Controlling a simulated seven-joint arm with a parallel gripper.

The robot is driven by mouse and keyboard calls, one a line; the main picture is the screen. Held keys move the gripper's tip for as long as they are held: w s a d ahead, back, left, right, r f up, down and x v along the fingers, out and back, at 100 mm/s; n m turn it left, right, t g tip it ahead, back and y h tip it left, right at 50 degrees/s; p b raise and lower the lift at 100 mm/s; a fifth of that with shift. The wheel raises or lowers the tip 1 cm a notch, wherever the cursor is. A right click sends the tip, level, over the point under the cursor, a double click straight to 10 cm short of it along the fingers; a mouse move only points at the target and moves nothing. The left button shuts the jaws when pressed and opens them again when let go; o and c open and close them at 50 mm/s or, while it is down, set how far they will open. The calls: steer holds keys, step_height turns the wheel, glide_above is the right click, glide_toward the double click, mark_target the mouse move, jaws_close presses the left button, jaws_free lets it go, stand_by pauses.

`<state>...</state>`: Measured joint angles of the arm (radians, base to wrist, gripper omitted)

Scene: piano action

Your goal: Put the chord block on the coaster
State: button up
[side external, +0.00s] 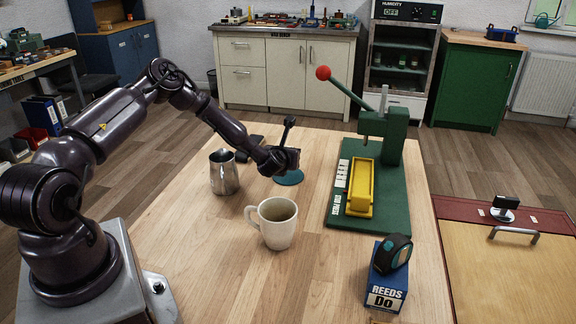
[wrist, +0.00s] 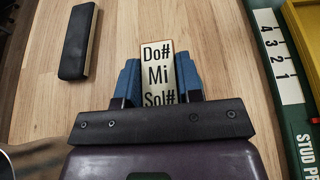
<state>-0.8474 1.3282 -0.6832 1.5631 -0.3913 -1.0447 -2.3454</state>
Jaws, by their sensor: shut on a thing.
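The chord block (wrist: 158,72) is a pale plate with a gold edge, lettered "Do# Mi Sol#". My gripper (wrist: 160,88) has its blue fingers closed on both sides of it. In the side external view my gripper (side external: 288,160) is low over the table, and the block cannot be made out clearly there. A teal disc, which looks like the coaster (side external: 289,179), lies on the table just below my gripper in that view, partly covered by it. The disc does not show in the wrist view. I cannot tell the gap between block and disc.
A white mug (side external: 277,226) stands in front, and a metal pitcher (side external: 223,174) to the left. A green stud press (side external: 375,205) with a yellow tray (side external: 359,190) is on the right. A blue reeds box (side external: 387,290) sits front right. A black bar (wrist: 79,42) lies nearby.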

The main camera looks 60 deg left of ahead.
steer(key=shift+w+a+f, duration=0.15)
steer(key=shift+w+f, duration=0.2)
steer(key=shift+f, duration=1.65)
steer(key=shift+f, duration=0.1)
steer(key=o, duration=0.9)
